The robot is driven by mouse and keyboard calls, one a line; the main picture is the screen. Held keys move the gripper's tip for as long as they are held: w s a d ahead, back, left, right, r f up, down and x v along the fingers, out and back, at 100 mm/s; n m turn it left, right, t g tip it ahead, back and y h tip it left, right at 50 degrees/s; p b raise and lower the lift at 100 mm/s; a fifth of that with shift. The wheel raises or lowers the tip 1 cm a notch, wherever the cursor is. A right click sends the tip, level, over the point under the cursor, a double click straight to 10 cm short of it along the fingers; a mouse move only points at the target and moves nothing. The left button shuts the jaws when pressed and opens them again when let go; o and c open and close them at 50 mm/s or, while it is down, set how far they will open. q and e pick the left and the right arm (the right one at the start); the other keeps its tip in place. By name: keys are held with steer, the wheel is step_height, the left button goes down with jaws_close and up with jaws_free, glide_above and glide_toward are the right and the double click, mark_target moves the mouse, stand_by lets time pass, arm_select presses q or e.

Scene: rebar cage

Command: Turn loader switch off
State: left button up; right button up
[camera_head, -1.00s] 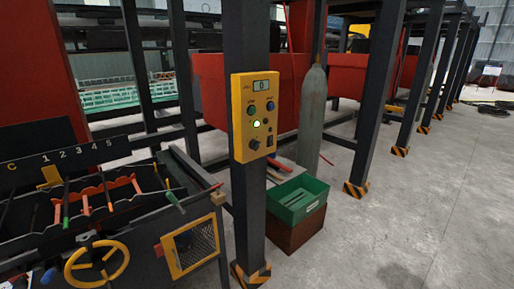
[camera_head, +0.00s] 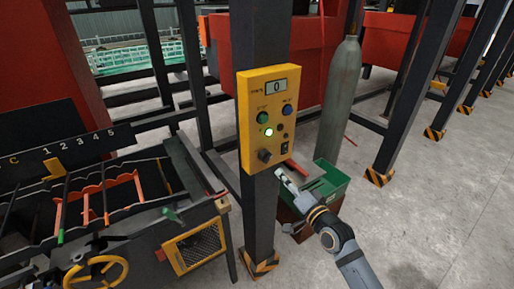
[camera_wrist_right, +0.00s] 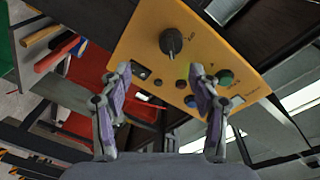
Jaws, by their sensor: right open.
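The yellow control box (camera_head: 267,115) is mounted on a dark post. It has a display reading 0, a green button (camera_head: 262,117), a blue button (camera_head: 287,110), a lit green lamp (camera_head: 268,131), a black rotary knob (camera_head: 264,155) and a small black rocker switch (camera_head: 285,147). I cannot read which control is the loader switch. My right gripper (camera_head: 284,178) is just below and right of the box, apart from it. In the right wrist view its open, empty fingers (camera_wrist_right: 162,78) face the box, with the knob (camera_wrist_right: 171,41) ahead between them. My left gripper is not in view.
A green crate (camera_head: 325,185) and a grey gas cylinder (camera_head: 342,95) stand behind my right arm. A rack with a yellow handwheel (camera_head: 95,270) is at the lower left. Dark posts line the right side; the concrete floor (camera_head: 440,200) there is clear.

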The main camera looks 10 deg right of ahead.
mark_target(268, 160)
steer(key=x, duration=0.3)
steer(key=r+x, duration=0.1)
steer(key=x, duration=0.2)
steer(key=a+x, duration=0.1)
steer(key=x, duration=0.3)
steer(key=shift+r, duration=0.3)
steer(key=c, duration=1.2)
steer(key=shift+o, duration=0.2)
steer(key=shift+d+f+n+t+y+b, duration=0.1)
steer(key=shift+n+y+b, duration=0.35)
steer(key=shift+n+b, duration=3.15)
steer(key=shift+f+n+t+y+b, duration=0.1)
steer(key=shift+n+y+b, duration=0.3)
steer(key=shift+n+b, duration=3.15)
steer(key=shift+d+f+n+t+y+b, duration=0.1)
steer(key=shift+n+y+b, duration=0.35)
steer(key=shift+n+b, duration=3.15)
steer(key=shift+r+m+b, duration=0.1)
steer(key=shift+m+b, duration=0.85)
steer(key=shift+b, duration=0.1)
